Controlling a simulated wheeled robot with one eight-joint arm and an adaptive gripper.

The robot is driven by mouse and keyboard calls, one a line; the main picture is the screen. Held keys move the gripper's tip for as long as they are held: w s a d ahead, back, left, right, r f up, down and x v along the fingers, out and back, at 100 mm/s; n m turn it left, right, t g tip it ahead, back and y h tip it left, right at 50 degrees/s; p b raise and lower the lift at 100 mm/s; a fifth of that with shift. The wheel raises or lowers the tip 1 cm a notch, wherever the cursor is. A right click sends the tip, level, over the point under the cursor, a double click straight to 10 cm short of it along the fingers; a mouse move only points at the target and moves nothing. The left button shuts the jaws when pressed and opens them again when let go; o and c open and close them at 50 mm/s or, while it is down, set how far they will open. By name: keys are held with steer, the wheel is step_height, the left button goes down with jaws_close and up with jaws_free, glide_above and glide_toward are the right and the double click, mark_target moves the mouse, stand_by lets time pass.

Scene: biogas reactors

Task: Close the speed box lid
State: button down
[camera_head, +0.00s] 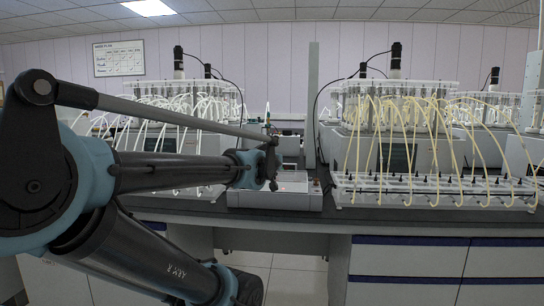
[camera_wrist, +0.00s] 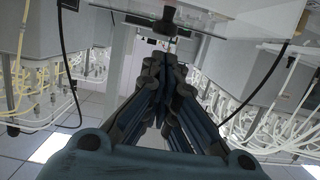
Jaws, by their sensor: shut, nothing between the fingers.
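A low light-grey box (camera_head: 275,198), which looks like the speed box, sits at the front edge of the dark bench between two reactor racks. Its lid is partly hidden behind my arm and gripper, so I cannot tell how far open it is. My gripper (camera_head: 272,165) is at the end of my arm, over or just in front of the box. In the wrist view my gripper (camera_wrist: 168,68) shows its fingers together and empty. A dark bar with a small green mark (camera_wrist: 168,14) lies beyond the fingertips; I cannot tell whether they touch it.
A reactor rack with yellow tubes (camera_head: 430,185) stands right of the box. Another rack with white tubes (camera_head: 175,115) is on the left, partly behind my arm. White cabinets with blue trim (camera_head: 410,268) are below the bench; there is open space under its middle.

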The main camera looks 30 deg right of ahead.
steer(key=shift+s+a+f, duration=0.15)
steer(key=shift+s+f, duration=0.1)
steer(key=shift+f, duration=0.6)
steer(key=shift+s+a+f, duration=0.1)
steer(key=shift+s+f, duration=0.1)
steer(key=shift+f, duration=0.6)
steer(key=shift+r, duration=0.1)
